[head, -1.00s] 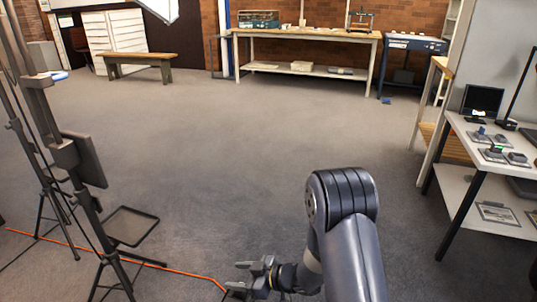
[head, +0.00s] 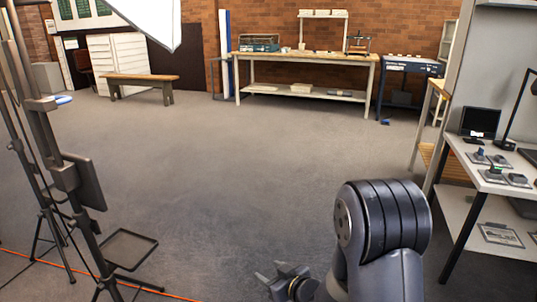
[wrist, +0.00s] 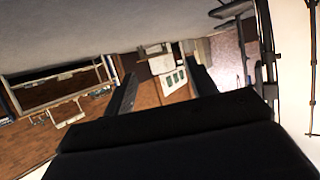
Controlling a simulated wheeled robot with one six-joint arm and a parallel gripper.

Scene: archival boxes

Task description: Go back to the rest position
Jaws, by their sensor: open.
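My gripper (head: 270,273) is low in the head view, at the bottom edge right of centre, with my dark grey arm bent above and beside it. Its jaws are open and I see nothing between them. In the wrist view its two black fingers (wrist: 164,74) stand apart, with the far side of the room showing between them in a tilted view. The gripper is over bare floor and touches nothing that I can see.
Tripod stands (head: 75,180) with a small tray (head: 130,249) are at left, near an orange cable (head: 70,268). A white table (head: 462,150) with small devices is at right. A workbench (head: 305,57) and wooden bench (head: 140,77) stand far back. The middle floor is clear.

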